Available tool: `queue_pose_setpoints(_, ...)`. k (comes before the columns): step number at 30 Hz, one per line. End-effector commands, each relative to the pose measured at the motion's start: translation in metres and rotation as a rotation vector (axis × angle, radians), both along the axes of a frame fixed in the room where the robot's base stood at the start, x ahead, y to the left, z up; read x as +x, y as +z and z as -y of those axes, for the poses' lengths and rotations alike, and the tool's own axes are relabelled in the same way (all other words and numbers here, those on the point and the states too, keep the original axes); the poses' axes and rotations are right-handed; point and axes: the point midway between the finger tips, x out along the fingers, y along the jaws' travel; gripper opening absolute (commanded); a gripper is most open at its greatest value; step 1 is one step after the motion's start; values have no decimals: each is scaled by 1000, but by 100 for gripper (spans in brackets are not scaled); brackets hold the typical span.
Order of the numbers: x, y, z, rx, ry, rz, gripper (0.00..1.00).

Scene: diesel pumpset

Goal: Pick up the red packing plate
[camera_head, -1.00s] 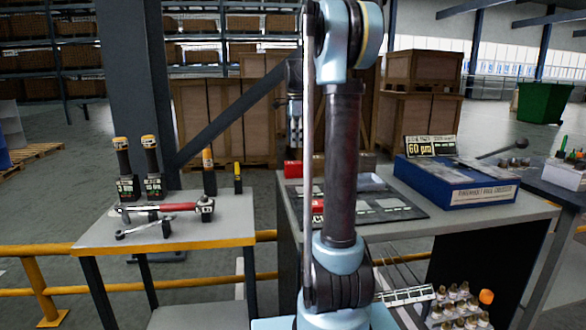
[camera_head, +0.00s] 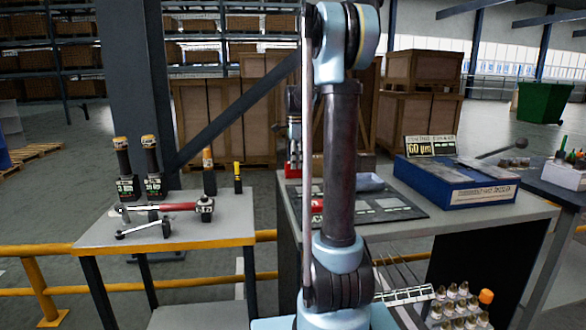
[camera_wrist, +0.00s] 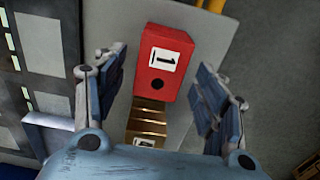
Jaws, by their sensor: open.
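A red block-like plate (camera_wrist: 165,58) with a white "1" label and a dark hole lies on the grey tabletop in the wrist view. It also shows in the head view (camera_head: 290,171) at the back left of the table, partly hidden. My gripper (camera_wrist: 161,62) is open, with one finger on each side of the red plate. The fingers look apart from it, and I see no grip. In the head view my gripper (camera_head: 294,150) is above the red plate, half hidden behind my arm.
A brass block (camera_wrist: 147,120) stands close beside the red plate. A dark mat (camera_head: 400,207) carries light rectangles and another red piece (camera_head: 317,206). A blue case (camera_head: 455,183) fills the table's right side. A side table (camera_head: 100,235) holds a torque wrench (camera_head: 170,208).

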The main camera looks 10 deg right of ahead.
Motion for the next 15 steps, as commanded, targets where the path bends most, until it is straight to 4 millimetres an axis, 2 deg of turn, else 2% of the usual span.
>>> queue_pose_setpoints(2,0,0,0,0,0,0,65)
queue_pose_setpoints(3,0,0,0,0,0,0,60)
queue_pose_setpoints(9,0,0,0,0,1,0,15)
queue_pose_setpoints(11,0,0,-1,0,1,0,3)
queue_pose_setpoints(15,0,0,-1,0,1,0,3)
